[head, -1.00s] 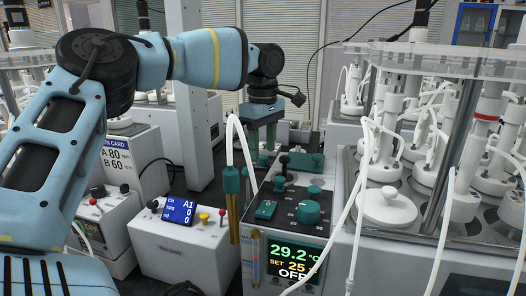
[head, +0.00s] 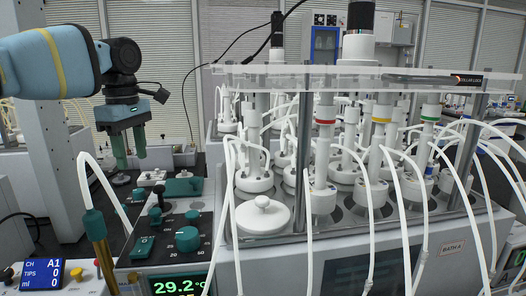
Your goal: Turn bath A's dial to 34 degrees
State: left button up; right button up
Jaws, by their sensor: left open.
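The round teal dial (head: 187,239) sits on the dark control panel (head: 167,252) at the left front of bath A (head: 350,262), with scale numbers around it. The green display (head: 178,287) below reads 29.2; its lower part is cut off by the frame. A "BATH A" label (head: 452,247) is on the bath's right front. My left gripper (head: 130,162) is open and empty, fingers pointing down. In the picture it is above and left of the dial, apart from it. My right gripper is not in view.
A teal probe (head: 94,226) with a white tube stands left of the panel. A black lever (head: 159,194) and a teal switch (head: 142,247) are near the dial. White vessels and hoses crowd the bath under a clear lid (head: 350,78). A pump box (head: 75,278) is lower left.

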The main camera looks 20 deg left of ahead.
aim_at(187, 238)
jog(key=k+l, duration=0.2)
jog(key=l, duration=0.2)
jog(key=k+l, duration=0.2)
jog(key=l, duration=0.2)
jog(key=k+l, duration=0.2)
jog(key=l, duration=0.2)
jog(key=k+l, duration=0.2)
jog(key=l, duration=0.15)
jog(key=k+l, duration=0.25)
jog(key=l, duration=0.15)
jog(key=k+l, duration=0.2)
jog(key=l, duration=0.2)
